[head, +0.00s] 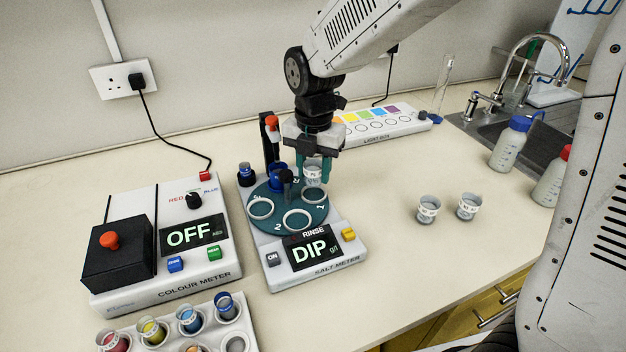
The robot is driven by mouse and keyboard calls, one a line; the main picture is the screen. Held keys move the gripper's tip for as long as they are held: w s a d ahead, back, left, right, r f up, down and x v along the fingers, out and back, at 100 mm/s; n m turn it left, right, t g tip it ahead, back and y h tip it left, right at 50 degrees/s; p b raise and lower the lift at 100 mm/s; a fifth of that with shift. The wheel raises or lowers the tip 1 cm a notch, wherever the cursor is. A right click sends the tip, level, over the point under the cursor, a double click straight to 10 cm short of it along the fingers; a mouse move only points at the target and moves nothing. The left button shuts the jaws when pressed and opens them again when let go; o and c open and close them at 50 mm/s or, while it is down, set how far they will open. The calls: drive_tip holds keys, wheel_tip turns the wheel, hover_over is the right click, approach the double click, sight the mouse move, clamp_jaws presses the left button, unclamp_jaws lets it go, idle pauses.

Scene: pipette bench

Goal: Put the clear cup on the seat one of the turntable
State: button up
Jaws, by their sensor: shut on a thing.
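The clear cup (313,176) is between the teal fingers of my gripper (314,168), which is shut on it. The cup is upright at the back right of the round teal turntable (276,216) on the salt meter (318,272). A white ring seat (313,196), with a number by it that looks like 1, is just in front of and below the cup. I cannot tell whether the cup touches the turntable. Two other ring seats, at the left (260,208) and front (297,220), look empty. A blue cup (278,180) stands at the turntable's back, partly hidden.
The colour meter (165,245) stands left, with a rack of coloured cups (180,325) in front. Two more clear cups (428,209) (468,206) stand on the bench at right. A light box (380,124) is behind. Bottles (510,142) and a sink are far right.

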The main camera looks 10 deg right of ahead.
sight(314, 182)
drive_tip(key=shift+f, duration=1.65)
drive_tip(key=shift+f, duration=0.25)
